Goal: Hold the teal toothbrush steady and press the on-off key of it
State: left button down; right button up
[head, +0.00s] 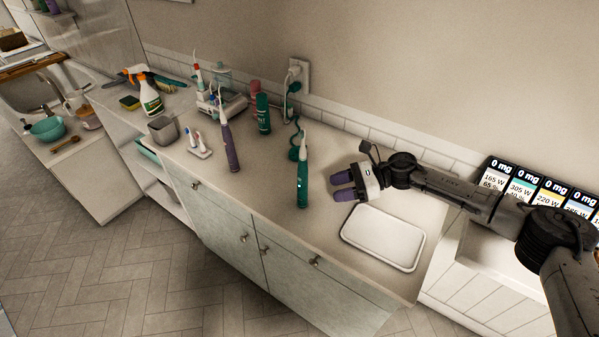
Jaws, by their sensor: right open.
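The teal toothbrush (302,180) stands upright on the counter in the head view, with a white brush neck at its top. A small light mark shows on its front; I cannot make out the on-off key clearly. My right gripper (338,186) is open and empty just to the right of the toothbrush, with its purple fingertips pointing left at it. A gap shows between the fingertips and the toothbrush. My left gripper is not in view.
A purple toothbrush (230,147) stands to the left, and a green can (263,114) stands behind. A white tray (383,238) lies below my right gripper near the counter's right end. A green coiled cord (296,125) hangs from the wall outlet. The counter front between the toothbrushes is clear.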

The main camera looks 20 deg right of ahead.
jog(key=x, duration=0.6)
jog(key=shift+w+a+f, duration=0.1)
jog(key=shift+a+f, duration=0.15)
jog(key=shift+b+x, duration=0.65)
jog(key=shift+x, duration=0.5)
jog(key=shift+a+r, duration=0.1)
jog(key=c, duration=0.6)
dwell(0.7)
